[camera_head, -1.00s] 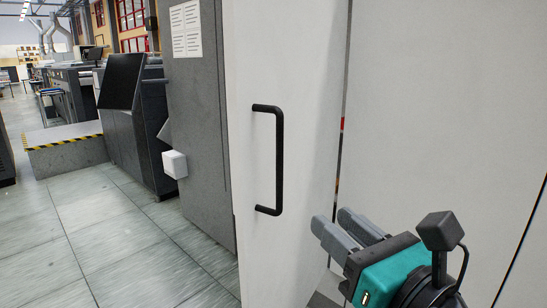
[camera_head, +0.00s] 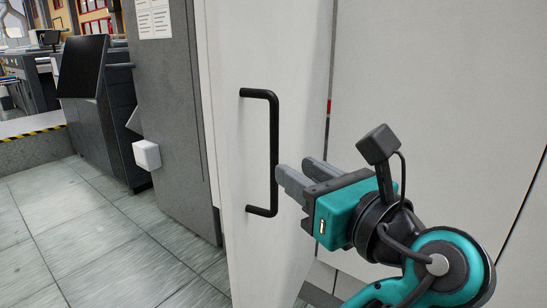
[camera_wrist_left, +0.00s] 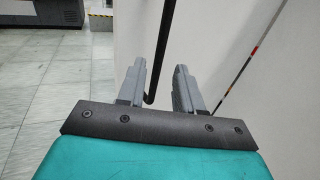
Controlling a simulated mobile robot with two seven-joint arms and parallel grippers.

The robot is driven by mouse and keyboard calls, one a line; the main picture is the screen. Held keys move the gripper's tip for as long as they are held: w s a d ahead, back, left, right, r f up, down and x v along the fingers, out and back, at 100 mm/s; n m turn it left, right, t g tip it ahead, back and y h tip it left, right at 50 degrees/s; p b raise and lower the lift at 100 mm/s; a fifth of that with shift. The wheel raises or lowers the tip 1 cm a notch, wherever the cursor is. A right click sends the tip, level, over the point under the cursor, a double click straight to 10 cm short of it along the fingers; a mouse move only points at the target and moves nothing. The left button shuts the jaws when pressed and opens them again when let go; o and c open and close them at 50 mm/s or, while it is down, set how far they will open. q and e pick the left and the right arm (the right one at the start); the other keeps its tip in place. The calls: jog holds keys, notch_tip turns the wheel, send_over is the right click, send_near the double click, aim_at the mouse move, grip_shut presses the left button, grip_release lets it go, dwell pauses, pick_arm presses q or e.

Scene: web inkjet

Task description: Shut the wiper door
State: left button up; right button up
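The wiper door is a tall white panel (camera_head: 235,150) standing at an angle to the white machine front (camera_head: 430,90), with a narrow dark gap along its right edge. Its black bar handle (camera_head: 274,150) is upright on the face towards me. My left gripper (camera_head: 293,172) is open just right of the handle's lower half, fingers pointing left at it. In the left wrist view, the handle (camera_wrist_left: 163,50) appears between the two spread fingers (camera_wrist_left: 160,70). I cannot tell whether they touch it. My right gripper is not in view.
A grey cabinet (camera_head: 175,110) with a small white box (camera_head: 146,154) stands left of the door. A dark console (camera_head: 95,100) is further left, near a low platform with yellow-black edging (camera_head: 30,133). The tiled floor (camera_head: 100,235) at left is clear.

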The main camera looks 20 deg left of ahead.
aim_at(277, 158)
pick_arm(q)
jog(key=x, duration=0.7)
jog(key=shift+w+a+b, duration=0.15)
jog(key=shift+a+b, duration=0.05)
jog(key=shift+b, duration=0.15)
jog(key=shift+c, duration=0.4)
grip_shut()
